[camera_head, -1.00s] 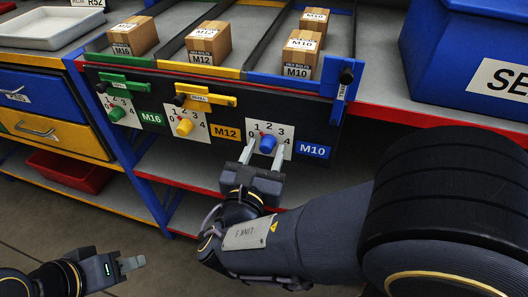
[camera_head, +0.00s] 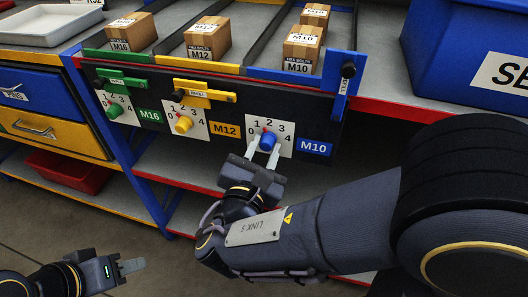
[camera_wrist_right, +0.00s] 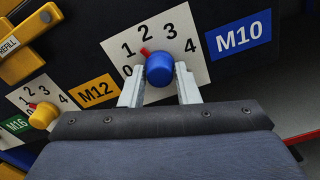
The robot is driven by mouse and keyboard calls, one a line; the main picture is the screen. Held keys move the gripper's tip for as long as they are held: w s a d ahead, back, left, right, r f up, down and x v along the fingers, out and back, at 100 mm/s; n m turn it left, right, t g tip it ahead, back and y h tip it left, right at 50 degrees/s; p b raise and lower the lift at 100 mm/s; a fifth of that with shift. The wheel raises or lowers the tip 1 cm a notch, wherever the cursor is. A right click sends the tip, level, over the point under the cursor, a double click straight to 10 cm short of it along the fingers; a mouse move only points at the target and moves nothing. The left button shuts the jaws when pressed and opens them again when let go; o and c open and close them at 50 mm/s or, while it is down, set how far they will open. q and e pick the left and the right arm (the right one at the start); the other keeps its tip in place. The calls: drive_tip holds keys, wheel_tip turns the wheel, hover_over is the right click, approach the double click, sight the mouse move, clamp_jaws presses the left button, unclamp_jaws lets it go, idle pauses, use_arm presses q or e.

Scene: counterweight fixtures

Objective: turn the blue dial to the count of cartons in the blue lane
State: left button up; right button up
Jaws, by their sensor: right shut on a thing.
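The blue dial (camera_head: 268,142) sits on a white plate numbered 0 to 4, beside the blue M10 label (camera_head: 314,148). My right gripper (camera_head: 263,151) is shut on this dial, one finger on each side; the wrist view shows the dial (camera_wrist_right: 159,69) between the fingertips. Its red pointer (camera_wrist_right: 146,51) lies between 1 and 2. Above, the blue lane shows a front M10 carton (camera_head: 301,47) and another M10 carton (camera_head: 315,16) behind it. The lane's far end is cut off by the picture's edge. My left gripper (camera_head: 131,266) is low at the left, away from the rack; its finger gap is unclear.
Left of the blue dial are a yellow dial (camera_head: 183,124) and a green dial (camera_head: 114,111), with their yellow and green latches above. A blue latch (camera_head: 344,83) hangs at the lane's right. A large blue bin (camera_head: 470,40) stands at the right. Open floor lies at lower left.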

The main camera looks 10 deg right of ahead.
drive_tip(key=shift+m+b, duration=1.2)
drive_tip(key=shift+m, duration=0.9)
drive_tip(key=o, duration=1)
drive_tip(key=shift+c, duration=0.2)
drive_tip(key=p+v, duration=0.1)
drive_tip(key=v, duration=0.6)
drive_tip(key=shift+s+a, duration=0.2)
drive_tip(key=shift+s, duration=0.15)
